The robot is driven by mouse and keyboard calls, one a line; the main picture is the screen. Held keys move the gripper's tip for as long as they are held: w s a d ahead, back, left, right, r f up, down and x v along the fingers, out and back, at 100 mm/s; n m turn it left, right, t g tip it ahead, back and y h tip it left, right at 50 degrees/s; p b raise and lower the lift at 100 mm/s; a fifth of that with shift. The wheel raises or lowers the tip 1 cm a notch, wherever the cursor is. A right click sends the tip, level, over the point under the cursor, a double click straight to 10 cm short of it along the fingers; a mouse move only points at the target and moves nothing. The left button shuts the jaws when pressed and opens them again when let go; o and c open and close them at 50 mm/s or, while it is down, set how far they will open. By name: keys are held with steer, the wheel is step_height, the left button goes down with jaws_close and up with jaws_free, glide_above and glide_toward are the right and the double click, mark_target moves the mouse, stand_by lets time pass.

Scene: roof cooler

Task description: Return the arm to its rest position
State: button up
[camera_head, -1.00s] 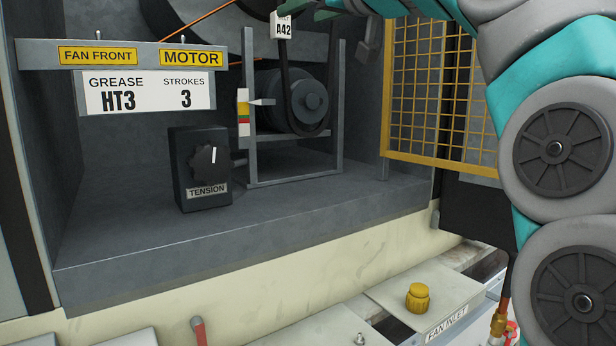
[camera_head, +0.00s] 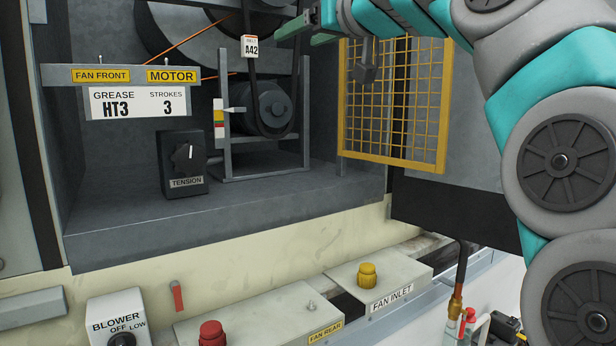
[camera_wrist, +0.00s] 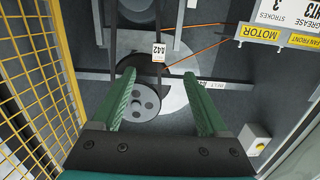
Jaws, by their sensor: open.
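My gripper (camera_wrist: 162,105) shows in the wrist view with its two green fingers apart and nothing between them. Beyond the fingers are the belt with its A42 tag (camera_wrist: 158,52) and a grey pulley (camera_wrist: 140,100). In the head view, my gripper's green fingers (camera_head: 306,30) show at the top, in front of the cabinet opening and right of the A42 tag (camera_head: 250,46). My teal and grey arm runs from there along the top and down the right side.
A yellow mesh guard (camera_head: 395,105) stands close below my arm. The tension box (camera_head: 183,163) and motor (camera_head: 265,112) sit inside the cabinet. A label bar (camera_head: 135,75) crosses its left front. The blower switch (camera_head: 120,325), red knob (camera_head: 212,333) and yellow cap (camera_head: 367,276) are below.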

steer(key=s+d+f+m+g+h, duration=0.1)
steer(key=s+f+g+h, duration=0.15)
steer(key=f, duration=0.95)
steer(key=s+d+f+m+g+h, duration=0.1)
steer(key=s+d+f+g+h, duration=0.2)
steer(key=f, duration=0.9)
steer(key=s+f+m+g+h, duration=0.1)
steer(key=s+f+g, duration=0.25)
steer(key=f, duration=0.95)
steer(key=s+d+f+m+g+h, duration=0.1)
steer(key=s+d+f+g, duration=0.2)
steer(key=s+f, duration=0.9)
steer(key=s+d+f+m+g+h, duration=0.2)
steer(key=s+d+f+g, duration=0.2)
steer(key=s+d+f, duration=0.4)
steer(key=s+f, duration=0.5)
steer(key=s, duration=0.4)
steer(key=shift+d+m, duration=0.3)
steer(key=shift+o, duration=0.3)
